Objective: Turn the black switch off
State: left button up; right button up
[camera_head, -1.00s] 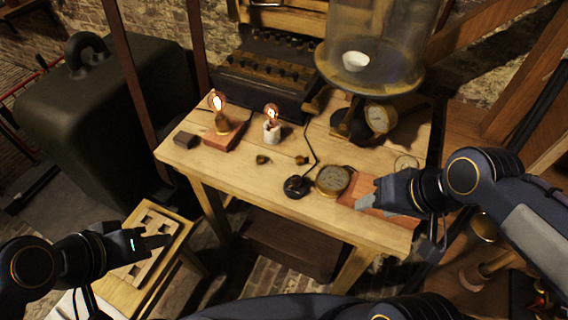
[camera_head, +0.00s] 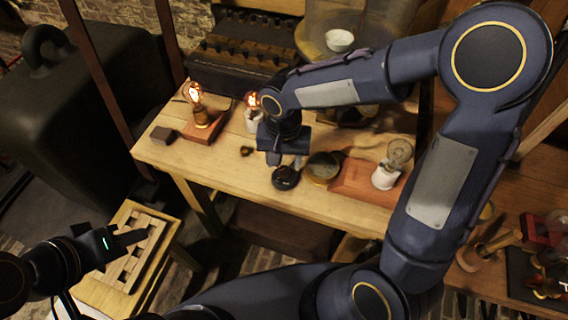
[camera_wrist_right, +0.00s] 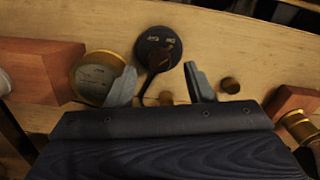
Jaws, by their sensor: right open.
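The black switch (camera_head: 286,177) is a small round black disc on the wooden table near its front edge. In the right wrist view, the switch (camera_wrist_right: 158,46) shows small light lettering and a dark lever or cord running toward me. My right gripper (camera_head: 284,158) is just behind and above it in the head view, partly covering it. In the right wrist view, my right gripper (camera_wrist_right: 160,84) is open, its two fingers apart on either side of the lever line, with nothing held. My left gripper (camera_head: 125,241) is far off at the lower left, over a slotted wooden stand.
A brass round gauge (camera_head: 322,167) sits close right of the switch. A bulb in a white socket (camera_head: 385,176) stands on a red board farther right. Two lit bulbs stand behind left, one on a red block (camera_head: 204,130). The slotted stand (camera_head: 138,250) is lower left.

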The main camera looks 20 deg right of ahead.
aim_at(284, 172)
jog(key=shift+f, duration=1.3)
jog(key=c, duration=1)
